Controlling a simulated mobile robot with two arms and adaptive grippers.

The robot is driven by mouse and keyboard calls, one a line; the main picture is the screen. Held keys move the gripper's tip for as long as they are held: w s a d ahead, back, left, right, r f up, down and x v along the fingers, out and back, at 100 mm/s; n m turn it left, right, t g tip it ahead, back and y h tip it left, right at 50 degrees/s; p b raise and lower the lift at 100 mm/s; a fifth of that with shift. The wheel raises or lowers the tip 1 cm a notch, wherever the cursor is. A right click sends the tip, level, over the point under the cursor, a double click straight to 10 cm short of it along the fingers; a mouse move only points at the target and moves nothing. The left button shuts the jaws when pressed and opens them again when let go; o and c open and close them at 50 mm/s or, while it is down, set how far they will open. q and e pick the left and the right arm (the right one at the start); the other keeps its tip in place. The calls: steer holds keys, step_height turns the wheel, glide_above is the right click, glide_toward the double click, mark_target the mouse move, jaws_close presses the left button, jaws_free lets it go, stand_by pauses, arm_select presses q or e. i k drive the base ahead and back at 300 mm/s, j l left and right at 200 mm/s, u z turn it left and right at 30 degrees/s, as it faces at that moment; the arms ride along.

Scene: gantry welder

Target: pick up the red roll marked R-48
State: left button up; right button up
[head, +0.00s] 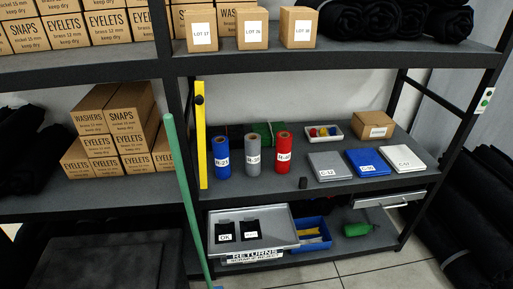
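The red roll (284,152) stands upright on the middle shelf (262,187) of the right-hand rack. Its white label starts with R-4; the last digit is too small to read surely. A grey roll (253,155) stands just left of it, and a blue roll (221,157) stands further left. Both also carry white labels. Neither of my grippers is in view.
A yellow level (201,140) and a green pole (185,190) stand left of the rolls. Right of them lie a grey pack (328,166), a blue pack and a white pack. Boxes stand on the shelf above.

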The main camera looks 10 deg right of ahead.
mark_target(284, 138)
steer(key=i+l+u, duration=0.1)
steer(key=l, duration=0.2)
steer(key=i+l, duration=0.2)
steer(key=i+l+u, duration=0.15)
steer(key=l, duration=0.25)
steer(key=i+l, duration=0.1)
steer(key=l, duration=0.25)
steer(key=u, duration=0.05)
